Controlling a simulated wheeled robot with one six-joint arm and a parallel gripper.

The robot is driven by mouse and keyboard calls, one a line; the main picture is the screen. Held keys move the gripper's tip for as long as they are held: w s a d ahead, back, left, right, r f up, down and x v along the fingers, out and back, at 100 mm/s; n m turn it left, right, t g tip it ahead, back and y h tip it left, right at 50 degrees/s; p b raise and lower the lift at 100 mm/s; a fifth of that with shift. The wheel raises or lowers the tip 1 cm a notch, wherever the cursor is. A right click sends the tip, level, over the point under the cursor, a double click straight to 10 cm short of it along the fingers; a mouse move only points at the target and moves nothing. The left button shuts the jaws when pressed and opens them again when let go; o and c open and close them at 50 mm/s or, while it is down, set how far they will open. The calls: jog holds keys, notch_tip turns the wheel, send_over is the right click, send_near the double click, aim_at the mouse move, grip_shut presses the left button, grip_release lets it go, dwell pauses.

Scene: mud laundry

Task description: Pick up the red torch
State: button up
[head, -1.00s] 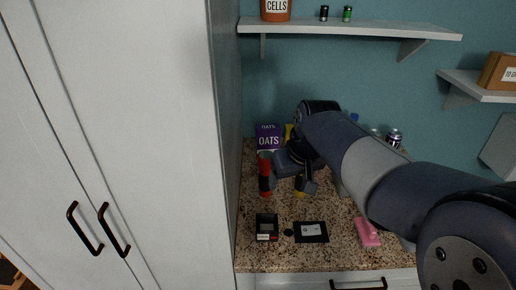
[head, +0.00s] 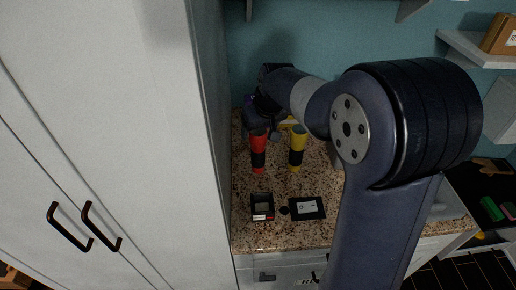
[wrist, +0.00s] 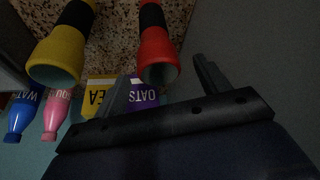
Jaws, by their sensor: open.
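The red torch (head: 258,146) stands on the granite counter near the tall cabinet, with a black band around its middle. In the wrist view the red torch (wrist: 157,45) shows its wide head between my two fingers. My gripper (head: 268,132) is open at the torch's upper end, and its fingers (wrist: 163,72) are apart with nothing visibly clamped. Whether a finger touches the torch cannot be told. A yellow torch (head: 297,146) with a black band stands just to the right; it also fills the upper left of the wrist view (wrist: 62,50).
The white cabinet (head: 110,120) walls off the left. Behind are a purple oats box (wrist: 143,97), a yellow box (wrist: 96,92) and blue (wrist: 20,115) and pink (wrist: 56,115) bottles.

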aim_at(259, 132)
jog(key=shift+p+x, duration=0.35)
jog(key=shift+x, duration=1.55)
jog(key=shift+w+d, duration=0.1)
jog(key=shift+c, duration=0.3)
jog(key=shift+r, duration=0.1)
jog(key=c, duration=1.4)
